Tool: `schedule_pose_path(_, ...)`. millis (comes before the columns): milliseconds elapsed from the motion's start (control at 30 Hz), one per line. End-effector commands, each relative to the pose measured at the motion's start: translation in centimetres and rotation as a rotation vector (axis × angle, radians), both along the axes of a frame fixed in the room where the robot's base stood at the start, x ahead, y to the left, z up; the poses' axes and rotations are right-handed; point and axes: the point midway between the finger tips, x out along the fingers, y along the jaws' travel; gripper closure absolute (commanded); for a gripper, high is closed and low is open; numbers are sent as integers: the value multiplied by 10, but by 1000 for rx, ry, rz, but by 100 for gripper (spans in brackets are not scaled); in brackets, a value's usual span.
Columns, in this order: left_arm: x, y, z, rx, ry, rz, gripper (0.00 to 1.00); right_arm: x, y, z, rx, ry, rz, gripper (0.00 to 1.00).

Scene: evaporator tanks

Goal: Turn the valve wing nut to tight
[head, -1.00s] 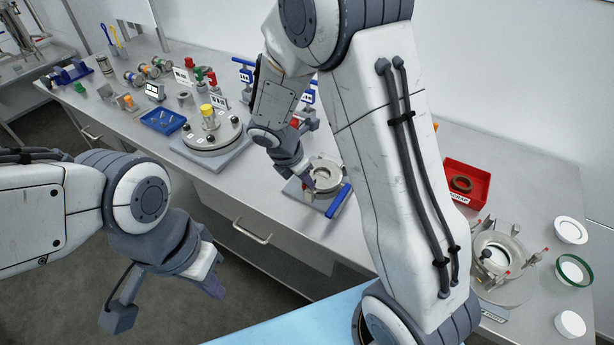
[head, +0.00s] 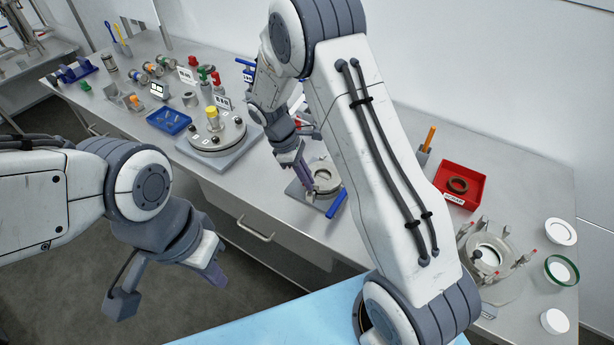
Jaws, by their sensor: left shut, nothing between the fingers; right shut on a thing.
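A round metal valve clamp (head: 325,184) sits on a grey base near the table's front edge, with a blue handle (head: 337,202) at its front right. My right gripper (head: 308,189) reaches down at the clamp's left side and is shut on a small metal piece there, which looks like the wing nut. The fingers hide most of this piece, so its angle cannot be told. My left gripper (head: 214,278) is shut and empty, low in front of the table and away from the valve.
A round lidded plate (head: 215,135) with a yellow knob stands left of the valve, beside a blue tray (head: 169,121). A red tray (head: 462,180) and a ring-shaped flange with upright posts (head: 490,258) are at right. My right arm crosses the middle of the view.

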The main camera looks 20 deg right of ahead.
Motion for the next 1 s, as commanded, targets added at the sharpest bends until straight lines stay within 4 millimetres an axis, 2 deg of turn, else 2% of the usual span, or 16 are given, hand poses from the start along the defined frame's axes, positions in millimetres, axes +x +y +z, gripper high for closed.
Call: schedule_pose_path(1000,0,0,13,0,0,1,100,1,-8,-4,-2,9,-965,100)
